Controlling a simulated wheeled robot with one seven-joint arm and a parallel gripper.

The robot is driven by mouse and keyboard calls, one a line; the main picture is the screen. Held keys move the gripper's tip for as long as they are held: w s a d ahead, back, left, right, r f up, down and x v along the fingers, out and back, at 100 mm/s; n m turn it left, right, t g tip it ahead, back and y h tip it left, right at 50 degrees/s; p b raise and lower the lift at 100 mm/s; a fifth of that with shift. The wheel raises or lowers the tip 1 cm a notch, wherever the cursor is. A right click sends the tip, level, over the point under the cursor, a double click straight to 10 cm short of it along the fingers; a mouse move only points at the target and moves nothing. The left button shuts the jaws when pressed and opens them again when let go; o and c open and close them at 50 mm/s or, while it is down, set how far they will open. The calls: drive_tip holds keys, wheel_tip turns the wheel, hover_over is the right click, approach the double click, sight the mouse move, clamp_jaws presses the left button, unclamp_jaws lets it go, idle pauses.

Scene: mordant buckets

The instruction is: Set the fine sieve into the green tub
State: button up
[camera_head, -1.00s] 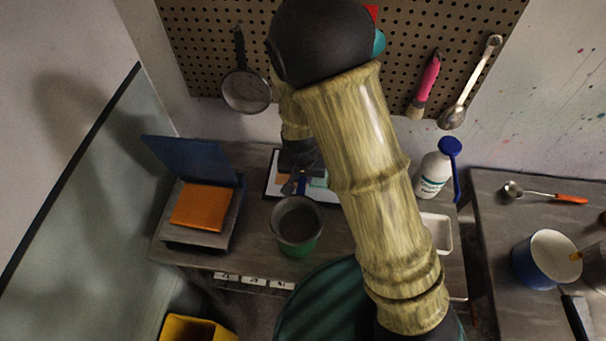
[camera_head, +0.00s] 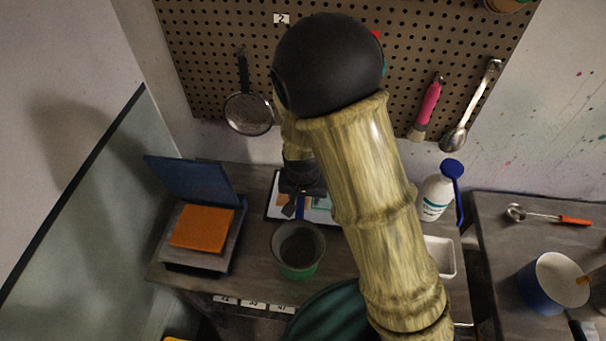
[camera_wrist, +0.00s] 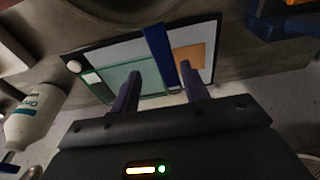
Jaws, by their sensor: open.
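The green tub (camera_head: 299,270) stands on the middle table. A grey, wide-rimmed round part (camera_head: 279,244) forms its upper portion; I cannot tell whether this is a sieve seated in it or the tub's own rim. A dark round opening with a grey rim shows at the top edge of the wrist view. A round, shallow, sieve-like pan (camera_head: 248,114) with a black handle hangs on the pegboard; its mesh is too small to make out. My gripper (camera_head: 291,204) is open and empty behind the tub, over a card board (camera_wrist: 130,50). The two fingers (camera_wrist: 160,80) show apart in the wrist view.
A scale with an orange block (camera_head: 202,229) and raised blue lid stands left. A white bottle (camera_head: 435,196) and white tray (camera_head: 440,257) are right. A blue pot (camera_head: 551,284) and spoon (camera_head: 547,217) are on the right table. A large teal bin (camera_head: 325,314) stands below.

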wheel_tip(320, 180, up, 16)
drive_tip(key=s, duration=0.2)
drive_tip(key=shift+s+f, duration=0.25)
drive_tip(key=shift+s, duration=0.15)
drive_tip(key=shift+a, duration=0.1)
idle(0.5)
drive_tip(key=s+d+f, duration=0.1)
drive_tip(key=s+d, duration=0.1)
drive_tip(key=d, duration=0.7)
drive_tip(key=s+d+f+n, duration=0.1)
drive_tip(key=s+d+f, duration=0.1)
drive_tip(key=d, duration=0.7)
drive_tip(key=shift+s+t, duration=0.3)
drive_tip(key=shift+s, duration=0.05)
